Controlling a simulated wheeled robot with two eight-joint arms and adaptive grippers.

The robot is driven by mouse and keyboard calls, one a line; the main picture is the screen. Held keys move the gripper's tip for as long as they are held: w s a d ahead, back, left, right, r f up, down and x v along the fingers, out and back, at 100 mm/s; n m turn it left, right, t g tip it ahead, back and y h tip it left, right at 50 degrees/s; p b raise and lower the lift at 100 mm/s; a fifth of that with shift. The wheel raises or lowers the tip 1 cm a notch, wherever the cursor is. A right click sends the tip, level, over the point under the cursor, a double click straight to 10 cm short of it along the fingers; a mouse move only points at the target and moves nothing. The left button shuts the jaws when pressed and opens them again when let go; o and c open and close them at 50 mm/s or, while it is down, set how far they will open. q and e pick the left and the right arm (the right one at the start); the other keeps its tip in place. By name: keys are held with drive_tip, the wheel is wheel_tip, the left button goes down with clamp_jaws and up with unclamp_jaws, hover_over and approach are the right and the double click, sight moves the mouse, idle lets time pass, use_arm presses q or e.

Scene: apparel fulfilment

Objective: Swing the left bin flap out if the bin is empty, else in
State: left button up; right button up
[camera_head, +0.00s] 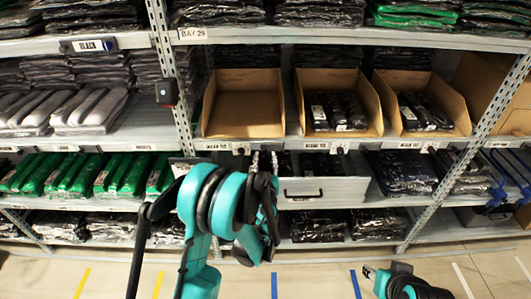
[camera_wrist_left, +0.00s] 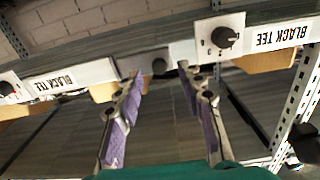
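The left cardboard bin (camera_head: 245,112) on the middle shelf is empty; its brown floor shows bare. My left gripper (camera_head: 265,160) is in front of the shelf edge just below this bin. In the left wrist view my left gripper (camera_wrist_left: 160,70) is open, its purple-padded fingers apart. A grey piece with a dark round knob (camera_wrist_left: 159,66) on the shelf edge shows between the fingertips; I cannot tell whether it is held or whether it is the flap. My right gripper (camera_head: 369,272) is low at the right, its opening unclear.
The middle bin (camera_head: 301,106) and right bin (camera_head: 381,104) hold dark packed garments. Below them is a grey drawer front (camera_head: 325,190) with a black handle. A shelf upright (camera_head: 176,80) stands left of the empty bin. A dial plate (camera_wrist_left: 220,36) is beside the wrist-view fingers.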

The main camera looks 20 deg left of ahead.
sight(271, 149)
use_arm(q)
drive_tip(key=shift+x, duration=1.4)
clamp_jaws()
